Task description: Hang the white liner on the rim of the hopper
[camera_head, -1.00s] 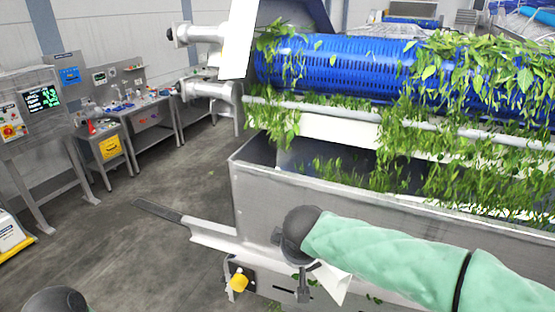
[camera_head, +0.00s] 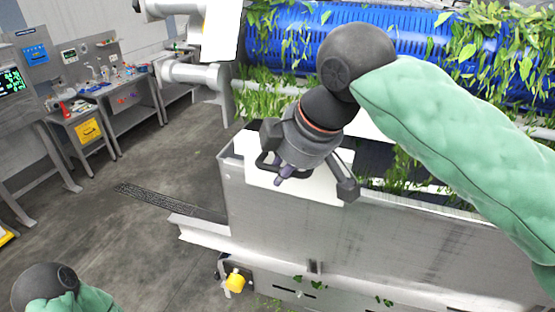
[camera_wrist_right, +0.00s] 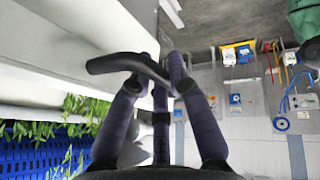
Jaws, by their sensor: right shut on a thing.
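The hopper is the grey steel trough (camera_head: 400,235) in the middle of the head view, with its left corner facing me. The white liner (camera_head: 318,187) is a pale sheet at the trough's near rim by that corner, partly hidden by my right gripper. My right gripper (camera_head: 285,176) is shut over the rim area, in front of the liner. In the right wrist view, the gripper's fingers (camera_wrist_right: 160,80) close around a dark curved bar (camera_wrist_right: 130,65); I cannot tell if the liner rests on the rim. My left gripper is out of view.
A blue perforated drum (camera_head: 400,35) with green leaves lies behind the trough. A steel ledge (camera_head: 195,228) juts from the trough's left end. A yellow knob (camera_head: 235,282) sits low on the front. Worktables (camera_head: 130,105) stand at the left; floor between is clear.

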